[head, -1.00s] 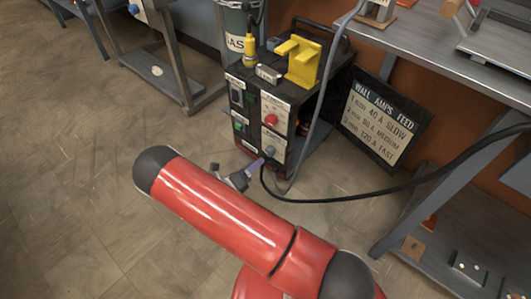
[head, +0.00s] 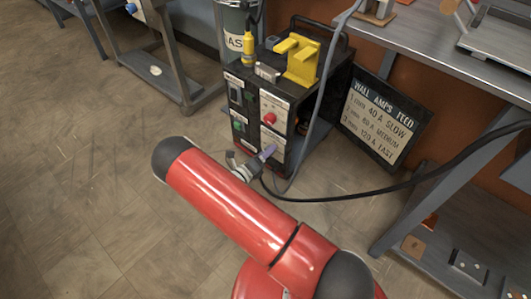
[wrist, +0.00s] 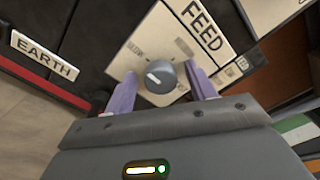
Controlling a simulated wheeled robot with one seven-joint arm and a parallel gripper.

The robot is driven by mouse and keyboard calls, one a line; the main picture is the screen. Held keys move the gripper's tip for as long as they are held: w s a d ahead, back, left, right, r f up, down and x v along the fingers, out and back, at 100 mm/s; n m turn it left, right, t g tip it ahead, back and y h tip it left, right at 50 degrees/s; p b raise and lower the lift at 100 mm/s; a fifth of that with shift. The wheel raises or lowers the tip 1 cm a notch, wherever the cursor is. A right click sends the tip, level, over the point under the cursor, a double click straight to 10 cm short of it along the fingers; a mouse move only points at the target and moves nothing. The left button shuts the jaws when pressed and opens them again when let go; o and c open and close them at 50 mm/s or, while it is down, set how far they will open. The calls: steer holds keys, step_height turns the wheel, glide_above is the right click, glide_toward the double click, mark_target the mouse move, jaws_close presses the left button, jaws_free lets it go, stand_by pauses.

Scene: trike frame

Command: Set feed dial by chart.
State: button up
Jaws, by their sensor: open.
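The feed dial (wrist: 161,76) is a round grey knob with a white pointer mark, on a pale plate marked FEED (wrist: 203,27). The mark points left in the wrist view; the small words around it are hard to read. My gripper (wrist: 162,80) is open, its two lilac fingers on either side of the dial, with gaps visible. In the head view my gripper (head: 268,152) is at the lower front of the black welder (head: 313,112) and covers the dial. The chart (head: 382,120) pairs 1 mm with 40 A SLOW, 2 mm with 80 A MEDIUM, 3 mm with 120 A FAST.
A red knob (head: 269,118) sits above the dial on the welder front. An EARTH label (wrist: 44,55) is left of the dial in the wrist view. A black cable (head: 400,187) runs right, near a grey workbench (head: 455,65). Floor at left is clear.

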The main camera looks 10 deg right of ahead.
steer(key=c, duration=1)
steer(key=m+b, duration=0.1)
steer(key=m, duration=1.1)
steer(key=m+b, duration=0.2)
steer(key=m, duration=1)
steer(key=m+b, duration=0.1)
steer(key=m, duration=1)
steer(key=shift+s+d+f+m, duration=0.1)
steer(key=shift+s+f+m, duration=0.15)
steer(key=shift+m, duration=0.15)
steer(key=shift+b, duration=0.3)
